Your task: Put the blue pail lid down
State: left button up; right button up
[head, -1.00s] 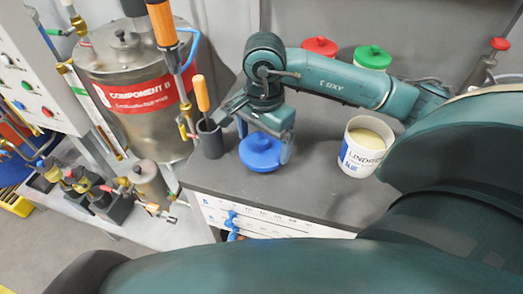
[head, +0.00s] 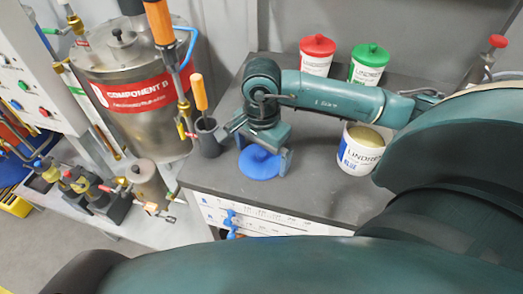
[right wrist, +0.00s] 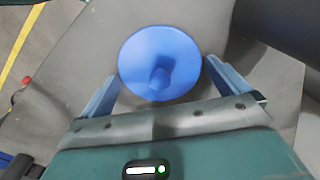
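The blue pail lid (head: 260,164), a round disc with a knob on top, lies flat on the grey bench near its front left edge. It also shows in the right wrist view (right wrist: 150,50), knob toward the camera. My right gripper (head: 264,158) is above it, pointing down, one finger either side of the rim. In the right wrist view the fingers (right wrist: 160,72) stand wide, with narrow gaps to the rim, so it looks open. An open white pail (head: 358,158) with pale contents stands to the right, partly behind my arm. My left gripper is not seen.
A dark cup (head: 210,143) with an orange-handled tool stands close left of the lid. White pails with a red lid (head: 317,45) and a green lid (head: 371,54) stand at the back. A steel tank (head: 140,125) is at left. Bare bench (head: 310,185) lies right of the lid.

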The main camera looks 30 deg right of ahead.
jog(key=shift+r, duration=0.4)
notch_tip(320, 180, up, 12)
jog(key=shift+f, duration=0.2)
dwell(0.5)
